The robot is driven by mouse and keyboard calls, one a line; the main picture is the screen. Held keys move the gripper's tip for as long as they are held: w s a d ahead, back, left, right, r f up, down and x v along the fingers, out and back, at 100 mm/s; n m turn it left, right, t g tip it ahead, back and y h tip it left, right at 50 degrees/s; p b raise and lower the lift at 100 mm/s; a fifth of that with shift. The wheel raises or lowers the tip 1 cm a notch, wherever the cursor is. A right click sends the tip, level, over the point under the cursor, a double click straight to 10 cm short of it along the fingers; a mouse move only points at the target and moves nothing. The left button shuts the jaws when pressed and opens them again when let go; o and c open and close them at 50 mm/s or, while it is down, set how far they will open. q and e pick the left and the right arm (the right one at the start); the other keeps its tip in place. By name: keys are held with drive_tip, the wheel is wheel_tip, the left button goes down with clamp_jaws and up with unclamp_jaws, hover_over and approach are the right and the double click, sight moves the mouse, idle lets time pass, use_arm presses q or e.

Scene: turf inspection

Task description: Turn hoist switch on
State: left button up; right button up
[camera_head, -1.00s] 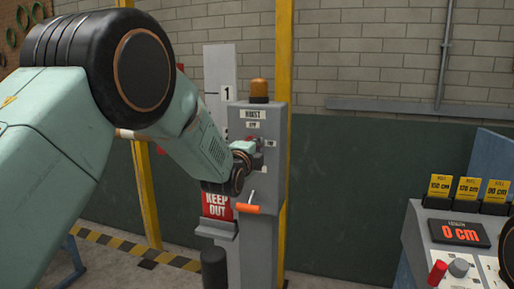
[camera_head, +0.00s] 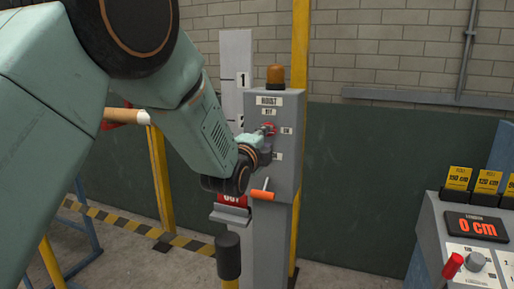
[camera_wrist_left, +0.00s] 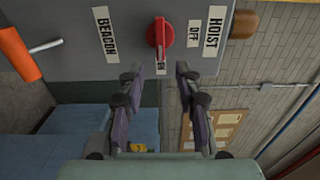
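The grey hoist switch box (camera_head: 285,105) stands on a post, with a HOIST label and an amber lamp (camera_head: 275,76) on top. Its red knob (camera_wrist_left: 160,32) shows clearly in the left wrist view. There, the OFF label (camera_wrist_left: 195,37) is to the right of the knob and the ON label (camera_wrist_left: 160,65) just below it; the knob's bar lies upright in the picture, along the line toward ON. My left gripper (camera_wrist_left: 158,73) is open, its fingers apart and empty, just below the knob in that view. In the head view the left gripper (camera_head: 262,138) is close by the knob. My right gripper is not visible.
An orange-handled lever (camera_head: 262,194) sticks out low on the box, near a BEACON label (camera_wrist_left: 105,33). A black-topped post (camera_head: 229,255) stands in front. A console (camera_head: 470,245) reading 0 cm is at right.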

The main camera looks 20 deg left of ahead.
use_arm(q)
drive_tip(key=s, duration=0.6)
drive_tip(key=shift+s, duration=0.25)
drive_tip(key=shift+a, duration=0.1)
drive_tip(key=s+a+f+n+g+b, duration=0.1)
drive_tip(key=s+f+n+g, duration=0.3)
drive_tip(key=f, duration=0.7)
drive_tip(key=s+f+n+g+b, duration=0.2)
drive_tip(key=s+f+n, duration=0.4)
drive_tip(key=f, duration=0.5)
drive_tip(key=s+a+f+n+g+b, duration=0.1)
drive_tip(key=s+f+n+g, duration=0.3)
drive_tip(key=f, duration=0.6)
drive_tip(key=s+f+n+g+b, duration=0.2)
drive_tip(key=s+f+g+b, duration=0.1)
drive_tip(key=s+f, duration=0.9)
drive_tip(key=s+f+n+g+b, duration=0.3)
drive_tip(key=s+f, duration=0.9)
drive_tip(key=s, duration=0.7)
drive_tip(key=shift+a+f+g+y+b, duration=0.15)
drive_tip(key=shift+a+g+y+b, duration=0.15)
drive_tip(key=shift+g+b, duration=0.55)
